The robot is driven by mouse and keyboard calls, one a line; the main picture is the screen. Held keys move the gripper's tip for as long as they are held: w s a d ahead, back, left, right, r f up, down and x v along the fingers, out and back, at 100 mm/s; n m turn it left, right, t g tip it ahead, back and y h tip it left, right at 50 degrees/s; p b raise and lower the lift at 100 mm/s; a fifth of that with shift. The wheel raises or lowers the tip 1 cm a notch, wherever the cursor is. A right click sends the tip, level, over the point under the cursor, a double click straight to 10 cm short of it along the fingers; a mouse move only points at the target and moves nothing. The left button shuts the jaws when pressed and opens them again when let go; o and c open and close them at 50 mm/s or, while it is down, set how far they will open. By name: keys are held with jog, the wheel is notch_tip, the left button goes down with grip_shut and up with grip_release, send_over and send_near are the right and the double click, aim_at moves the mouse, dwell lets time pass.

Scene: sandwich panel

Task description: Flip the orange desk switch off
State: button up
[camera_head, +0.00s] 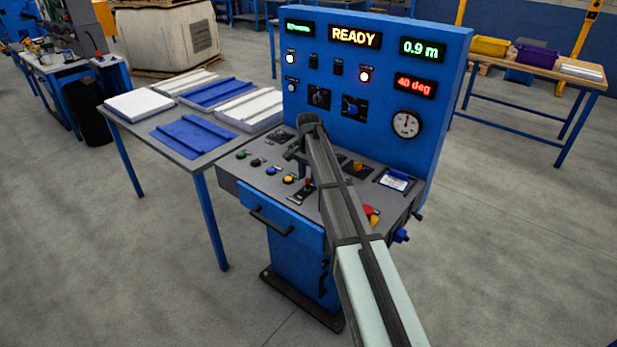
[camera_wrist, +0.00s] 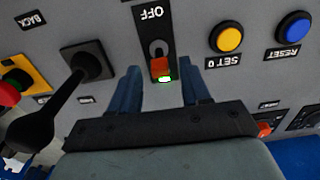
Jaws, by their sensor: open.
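The orange desk switch (camera_wrist: 160,67) sits on a black plate in the wrist view, with a lit green lamp (camera_wrist: 165,79) at its lower end. The OFF label (camera_wrist: 152,12) is upside down at the plate's other end, and the orange tip lies toward the green lamp. In the head view the switch (camera_head: 308,182) is a small orange spot right of the yellow button, partly hidden by my arm. My gripper (camera_wrist: 162,92) is open and empty, its two blue fingers on either side of the switch's line. I cannot tell its exact height. It points down over the desk in the head view (camera_head: 302,172).
A black lever (camera_wrist: 55,110) stands close left of my gripper in the wrist view, near a red button on yellow (camera_wrist: 8,92). Yellow (camera_wrist: 229,37) and blue (camera_wrist: 288,57) buttons are to the right, with another orange switch (camera_wrist: 264,128). The blue upright panel (camera_head: 450,80) rises behind.

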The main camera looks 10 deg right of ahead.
jog(key=shift+f, duration=0.45)
grip_shut()
